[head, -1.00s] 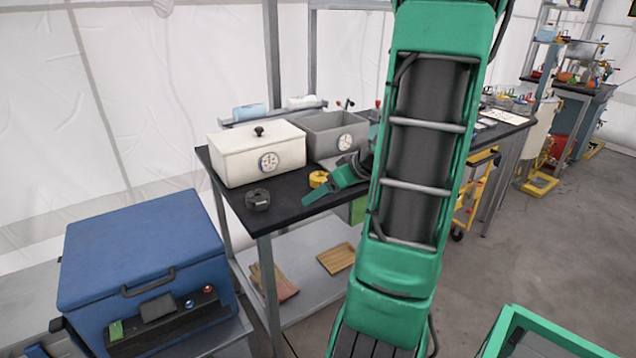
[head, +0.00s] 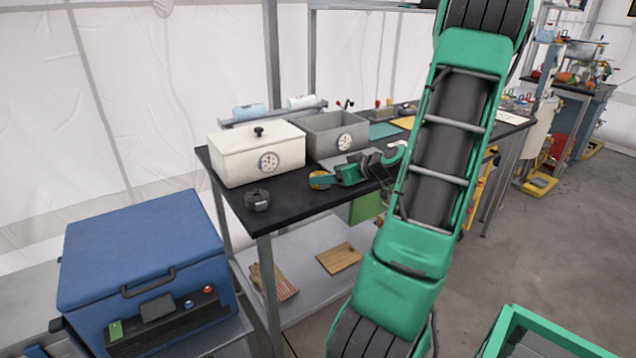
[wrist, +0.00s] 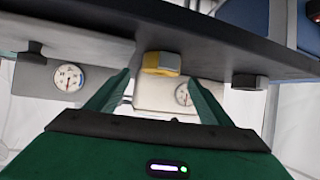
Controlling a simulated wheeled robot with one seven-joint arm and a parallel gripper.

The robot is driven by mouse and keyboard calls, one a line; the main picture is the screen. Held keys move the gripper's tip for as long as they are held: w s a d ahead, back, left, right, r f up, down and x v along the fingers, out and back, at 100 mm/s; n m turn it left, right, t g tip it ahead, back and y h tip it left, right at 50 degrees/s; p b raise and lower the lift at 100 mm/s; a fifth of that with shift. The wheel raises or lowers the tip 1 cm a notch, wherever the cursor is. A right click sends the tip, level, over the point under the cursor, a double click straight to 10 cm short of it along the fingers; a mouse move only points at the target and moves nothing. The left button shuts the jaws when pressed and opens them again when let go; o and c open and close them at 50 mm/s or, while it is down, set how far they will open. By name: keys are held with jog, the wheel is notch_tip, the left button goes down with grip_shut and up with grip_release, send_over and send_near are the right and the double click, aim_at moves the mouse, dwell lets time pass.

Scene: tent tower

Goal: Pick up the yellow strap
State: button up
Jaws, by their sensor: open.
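The yellow strap (head: 317,184) is a small roll on the black tabletop, in front of the grey bin. In the head view, a green finger of my gripper (head: 335,177) partly covers it. In the wrist view, which sees the table upside down, the yellow strap (wrist: 161,62) shows beyond and between the two fingertips of my gripper (wrist: 157,80). The fingers are spread apart and empty. I cannot tell whether either finger touches the strap.
A dark roll (head: 257,200) sits left of the strap near the table's (head: 295,212) front edge. A white lidded box (head: 255,155) and a grey open bin (head: 330,138) with dials stand behind. A blue cooler (head: 140,250) is at the lower left.

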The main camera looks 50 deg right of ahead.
jog(key=shift+f+x, duration=0.2)
jog(key=shift+x, duration=2.35)
jog(key=shift+s, duration=0.15)
jog(key=c, duration=1.2)
